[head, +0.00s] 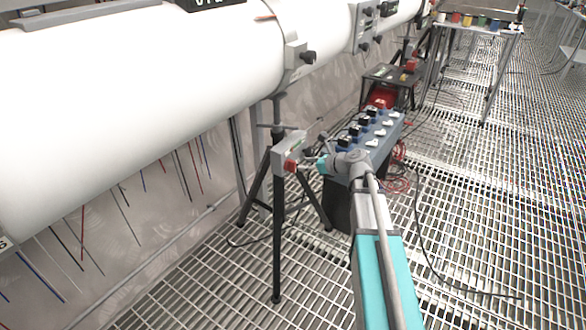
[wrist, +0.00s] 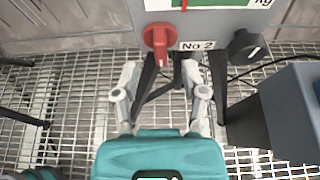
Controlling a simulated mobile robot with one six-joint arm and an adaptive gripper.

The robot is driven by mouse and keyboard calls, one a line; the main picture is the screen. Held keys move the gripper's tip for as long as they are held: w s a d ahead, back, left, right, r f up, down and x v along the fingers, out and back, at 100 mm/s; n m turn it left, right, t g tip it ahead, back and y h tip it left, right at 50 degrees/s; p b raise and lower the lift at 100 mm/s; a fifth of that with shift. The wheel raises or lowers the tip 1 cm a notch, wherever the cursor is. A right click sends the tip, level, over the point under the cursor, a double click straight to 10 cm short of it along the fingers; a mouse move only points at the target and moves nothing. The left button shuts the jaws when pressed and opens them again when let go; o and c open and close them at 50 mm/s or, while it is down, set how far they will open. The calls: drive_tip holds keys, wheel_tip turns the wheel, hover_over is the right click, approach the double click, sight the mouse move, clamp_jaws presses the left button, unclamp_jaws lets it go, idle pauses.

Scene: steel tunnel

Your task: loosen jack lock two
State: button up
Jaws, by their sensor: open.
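The jack's grey box (wrist: 215,18), labelled No 2 (wrist: 198,45), fills the top of the wrist view. A red knob (wrist: 160,40) with a raised grip, pointing down, sits left of the label. A black knob (wrist: 244,46) with a white mark sits to the right. In the head view the box (head: 289,147) stands on a black tripod (head: 277,235) beneath the white pipe, its red knob (head: 290,165) facing my arm. My gripper (wrist: 160,74) is open and empty, its fingertips just below the red knob in the wrist view. Whether they touch it cannot be told.
A blue-grey case (head: 378,128) with several switches stands right of the tripod, and its side (wrist: 295,105) shows in the wrist view. Red cables (head: 398,172) and a black cable lie on the grating floor. The white pipe (head: 130,90) runs overhead left. Open grating (head: 480,200) lies to the right.

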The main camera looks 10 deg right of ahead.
sight(293, 172)
drive_tip(key=shift+b+x, duration=0.9)
drive_tip(key=shift+x, duration=2.05)
clamp_jaws()
